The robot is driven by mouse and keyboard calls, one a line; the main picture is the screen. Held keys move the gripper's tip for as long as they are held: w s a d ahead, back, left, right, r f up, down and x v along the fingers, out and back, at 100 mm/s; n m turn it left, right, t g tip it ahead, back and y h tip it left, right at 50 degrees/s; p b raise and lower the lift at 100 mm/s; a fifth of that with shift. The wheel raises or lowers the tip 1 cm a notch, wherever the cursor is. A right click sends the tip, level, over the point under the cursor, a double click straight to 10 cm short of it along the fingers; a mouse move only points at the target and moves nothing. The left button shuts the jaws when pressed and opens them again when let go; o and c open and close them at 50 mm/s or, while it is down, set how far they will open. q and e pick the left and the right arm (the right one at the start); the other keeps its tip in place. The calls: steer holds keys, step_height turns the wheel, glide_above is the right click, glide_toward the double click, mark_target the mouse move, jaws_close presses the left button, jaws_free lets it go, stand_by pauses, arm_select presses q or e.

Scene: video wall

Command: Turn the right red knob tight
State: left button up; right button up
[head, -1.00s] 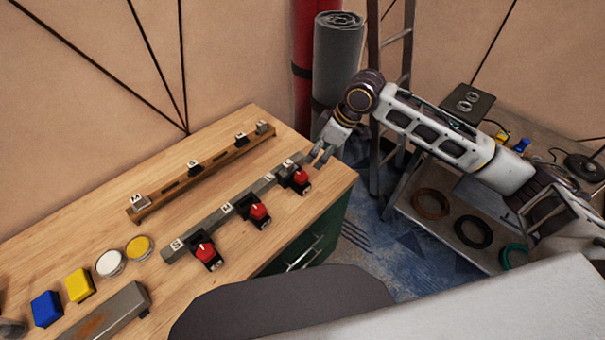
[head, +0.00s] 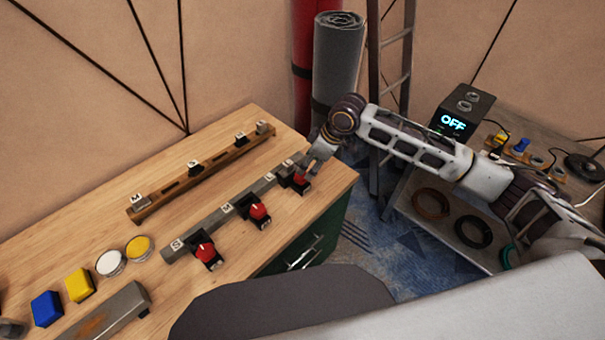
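Three red knobs on black bases sit along a grey bar on the wooden bench. The right red knob (head: 300,178) is partly hidden by my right gripper (head: 308,170). My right gripper points down at this knob, with its fingertips at or touching it. Whether the fingers are closed on it is too small to tell. The middle red knob (head: 258,210) and the left red knob (head: 205,251) stand clear of the gripper. My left gripper is not in view.
A brown rail (head: 205,172) with small labelled blocks lies behind the grey bar (head: 215,220). Blue (head: 46,308) and yellow (head: 79,285) blocks are at the left. A box reading OFF (head: 460,112), a ladder (head: 391,100) and a grey roll (head: 338,60) stand beyond the bench.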

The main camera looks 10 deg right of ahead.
mark_target(301, 179)
steer(key=shift+x, duration=3.55)
steer(key=c, duration=1)
